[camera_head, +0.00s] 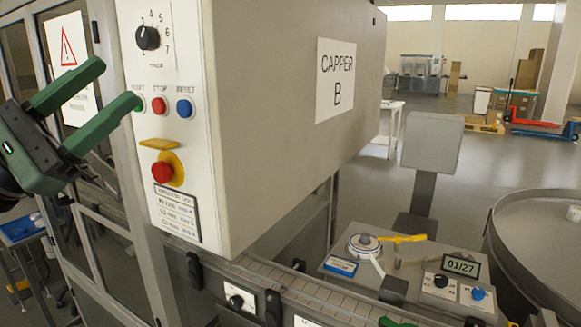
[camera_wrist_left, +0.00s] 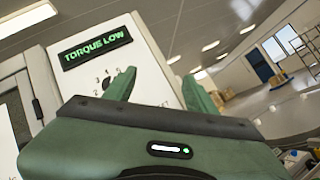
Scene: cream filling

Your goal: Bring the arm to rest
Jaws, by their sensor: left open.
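My left gripper (camera_head: 117,82) is open and empty in front of the capper's control panel (camera_head: 185,75), at the left of the head view. Its lower fingertip overlaps the spot left of the red button (camera_head: 159,105) in the picture; I cannot tell whether it touches the panel. In the left wrist view the two green fingers of this gripper (camera_wrist_left: 158,88) stand apart with nothing between them. Behind them are the panel and a display (camera_wrist_left: 95,47) reading "TORQUE LOW".
The panel also has a dial (camera_head: 147,38), a blue button (camera_head: 184,109) and a red emergency knob (camera_head: 167,173). The grey cabinet bears a "CAPPER B" sign (camera_head: 335,80). Below right are a conveyor (camera_head: 320,297), a station with a 01/27 display (camera_head: 460,266) and a round metal table (camera_head: 530,215).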

